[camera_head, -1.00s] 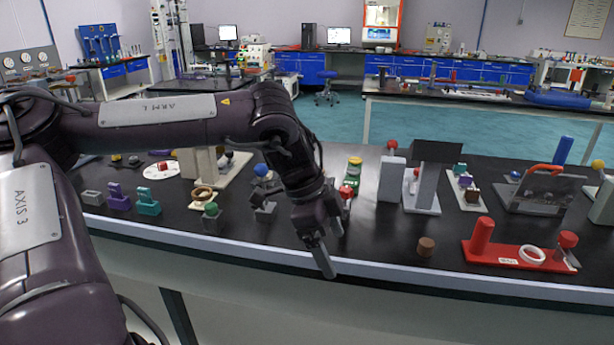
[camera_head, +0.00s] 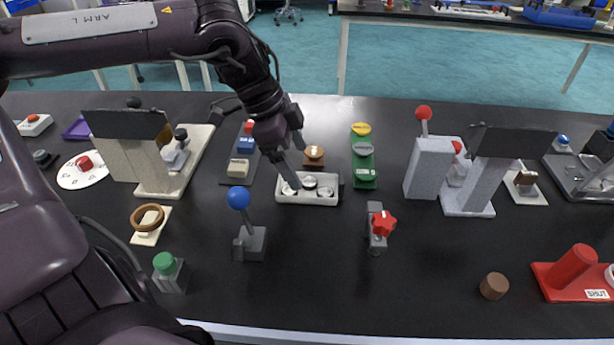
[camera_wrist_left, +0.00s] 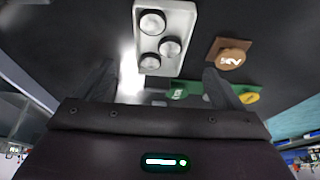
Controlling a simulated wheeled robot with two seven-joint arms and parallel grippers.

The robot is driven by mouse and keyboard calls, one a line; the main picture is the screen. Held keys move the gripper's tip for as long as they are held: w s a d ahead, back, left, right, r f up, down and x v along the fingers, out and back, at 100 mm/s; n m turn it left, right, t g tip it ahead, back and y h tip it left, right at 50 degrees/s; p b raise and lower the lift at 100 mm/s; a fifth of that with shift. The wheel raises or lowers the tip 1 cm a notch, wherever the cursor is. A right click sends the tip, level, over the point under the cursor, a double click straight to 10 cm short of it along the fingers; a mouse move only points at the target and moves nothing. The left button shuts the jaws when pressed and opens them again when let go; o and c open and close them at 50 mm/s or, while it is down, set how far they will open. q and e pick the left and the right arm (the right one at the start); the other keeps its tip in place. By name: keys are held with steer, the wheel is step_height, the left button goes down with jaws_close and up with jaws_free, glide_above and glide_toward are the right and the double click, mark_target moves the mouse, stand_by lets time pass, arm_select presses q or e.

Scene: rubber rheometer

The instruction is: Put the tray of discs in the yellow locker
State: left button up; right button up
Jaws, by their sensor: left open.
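The tray of discs is a small white tray (camera_head: 333,191) on the black bench, with several round silvery discs in it. It also shows in the left wrist view (camera_wrist_left: 185,22), ahead of my fingers. My left gripper (camera_head: 299,168) is open and empty, reaching down at the tray; one fingertip overlaps its left part in the head view. In the left wrist view the two fingers (camera_wrist_left: 160,68) are spread wide, and the tray's near end lies between and just beyond their tips. Whether they touch it cannot be told. No yellow locker is in view. My right gripper is not in view.
A blue-knobbed lever (camera_head: 239,198) stands front-left, a red-knobbed fixture (camera_head: 381,225) front-right. A grey stand (camera_head: 428,168) is further right. The bench front centre is clear.

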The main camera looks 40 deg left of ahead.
mark_target(313, 186)
arm_select(q)
steer(key=shift+d+f, duration=0.55)
steer(key=shift+f, duration=0.25)
steer(key=x, duration=0.3)
steer(key=shift+w+a+f, duration=0.15)
steer(key=shift+w+f, duration=0.05)
steer(key=shift+w, duration=0.1)
steer(key=shift+w+f, duration=0.15)
steer(key=shift+f, duration=0.2)
steer(key=shift+d+f, duration=0.1)
steer(key=shift+d, duration=0.15)
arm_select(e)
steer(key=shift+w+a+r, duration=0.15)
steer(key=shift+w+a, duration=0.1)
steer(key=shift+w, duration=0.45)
